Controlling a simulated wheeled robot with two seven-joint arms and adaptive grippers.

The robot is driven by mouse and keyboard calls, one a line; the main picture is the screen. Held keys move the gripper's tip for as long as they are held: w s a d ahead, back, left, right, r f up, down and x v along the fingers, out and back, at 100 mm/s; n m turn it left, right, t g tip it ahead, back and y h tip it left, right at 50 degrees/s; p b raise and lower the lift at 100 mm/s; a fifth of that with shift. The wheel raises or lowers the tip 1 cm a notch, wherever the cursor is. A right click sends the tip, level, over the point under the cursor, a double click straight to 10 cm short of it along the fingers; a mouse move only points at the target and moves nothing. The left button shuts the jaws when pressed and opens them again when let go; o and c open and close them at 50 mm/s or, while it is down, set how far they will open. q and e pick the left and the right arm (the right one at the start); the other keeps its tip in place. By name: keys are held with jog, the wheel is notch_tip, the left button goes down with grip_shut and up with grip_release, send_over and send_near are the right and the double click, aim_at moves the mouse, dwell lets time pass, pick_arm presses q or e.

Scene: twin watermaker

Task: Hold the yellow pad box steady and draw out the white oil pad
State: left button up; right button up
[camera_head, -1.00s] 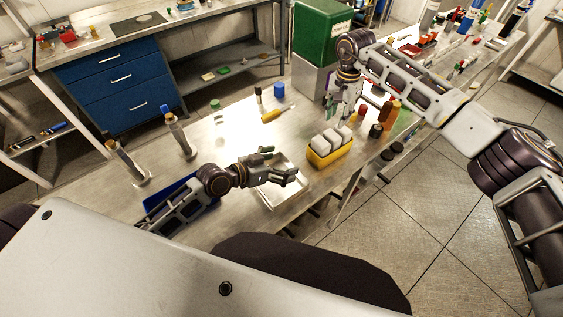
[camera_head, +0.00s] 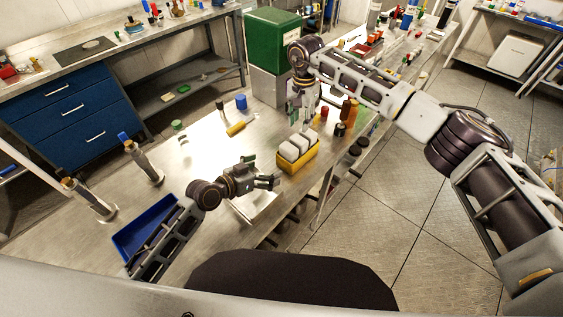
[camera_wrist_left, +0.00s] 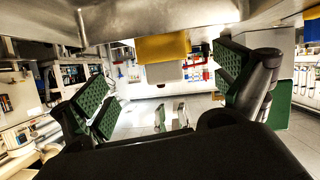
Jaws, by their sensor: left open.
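The yellow pad box (camera_head: 299,162) stands upright on the steel bench near its front edge, with several white oil pads (camera_head: 297,145) showing above its rim. My left gripper (camera_head: 269,172) is open and empty, just left of the box and apart from it. In the left wrist view, the yellow box (camera_wrist_left: 162,47) and a white pad (camera_wrist_left: 163,74) appear upside down between my open green-padded fingers (camera_wrist_left: 168,88). My right gripper (camera_head: 303,120) points down just behind and above the box. Its fingertips are small and partly hidden, so its opening is unclear.
A shallow metal tray (camera_head: 258,208) lies under my left gripper. A blue tray (camera_head: 146,228) is at the left. Several bottles (camera_head: 346,118) stand right of the box. A green case (camera_head: 272,45) stands behind. The bench centre (camera_head: 200,150) is mostly clear.

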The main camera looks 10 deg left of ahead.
aim_at(283, 161)
pick_arm(q)
jog(key=shift+x, duration=4.2)
